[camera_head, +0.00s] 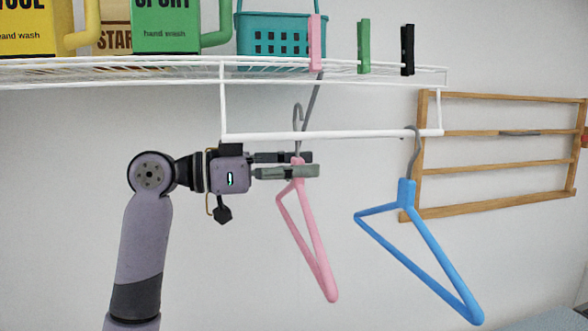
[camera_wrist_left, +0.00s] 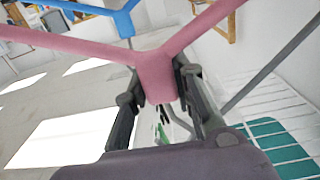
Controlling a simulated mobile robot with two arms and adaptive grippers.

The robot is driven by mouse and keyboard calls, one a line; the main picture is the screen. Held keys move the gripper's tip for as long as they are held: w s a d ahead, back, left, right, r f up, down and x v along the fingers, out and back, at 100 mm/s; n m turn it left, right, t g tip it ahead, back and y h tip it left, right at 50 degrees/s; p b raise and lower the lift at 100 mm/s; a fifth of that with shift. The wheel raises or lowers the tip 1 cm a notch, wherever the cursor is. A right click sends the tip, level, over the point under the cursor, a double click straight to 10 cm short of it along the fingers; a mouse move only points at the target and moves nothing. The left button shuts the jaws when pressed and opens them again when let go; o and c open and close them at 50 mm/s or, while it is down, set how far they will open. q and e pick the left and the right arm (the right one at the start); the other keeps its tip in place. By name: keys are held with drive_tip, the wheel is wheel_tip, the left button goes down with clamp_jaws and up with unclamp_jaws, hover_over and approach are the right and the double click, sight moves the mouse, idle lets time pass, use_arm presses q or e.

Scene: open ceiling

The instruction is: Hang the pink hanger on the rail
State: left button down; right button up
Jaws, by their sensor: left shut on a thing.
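The pink hanger (camera_head: 315,240) is in my left gripper (camera_head: 305,164), which is shut on its neck just below the grey hook (camera_head: 298,117). The body hangs below the fingers, turned partly edge-on. The hook reaches above the white rail (camera_head: 340,134) in the head view, and its shaft crosses the rail line. I cannot tell whether the hook is around the rail or only in front of or behind it. In the left wrist view the pink hanger's neck (camera_wrist_left: 157,75) sits between the two fingers. My right gripper is not in view.
A blue hanger (camera_head: 407,190) hangs by its hook at the rail's right end. Above are a wire shelf (camera_head: 180,70) with bottles, a teal basket (camera_head: 270,42), and pink, green (camera_head: 363,48) and black clothespegs. A wooden rack (camera_head: 500,165) is on the wall at right.

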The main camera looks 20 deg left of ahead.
sight(308, 208)
use_arm(q)
drive_tip(key=shift+s+d+f, duration=0.1)
drive_tip(key=shift+s, duration=0.45)
drive_tip(key=shift+s+d+b, duration=0.4)
drive_tip(key=shift+s+d, duration=0.35)
drive_tip(key=shift+s, duration=0.1)
drive_tip(key=shift+s+d, duration=0.35)
drive_tip(key=shift+s, duration=0.2)
drive_tip(key=shift+s+d, duration=0.3)
drive_tip(key=shift+s, duration=0.25)
drive_tip(key=shift+d+f+b, duration=0.1)
drive_tip(key=shift+f+b, duration=0.55)
drive_tip(key=shift+b, duration=0.2)
drive_tip(key=shift+f+b, duration=0.5)
drive_tip(key=shift+f, duration=0.2)
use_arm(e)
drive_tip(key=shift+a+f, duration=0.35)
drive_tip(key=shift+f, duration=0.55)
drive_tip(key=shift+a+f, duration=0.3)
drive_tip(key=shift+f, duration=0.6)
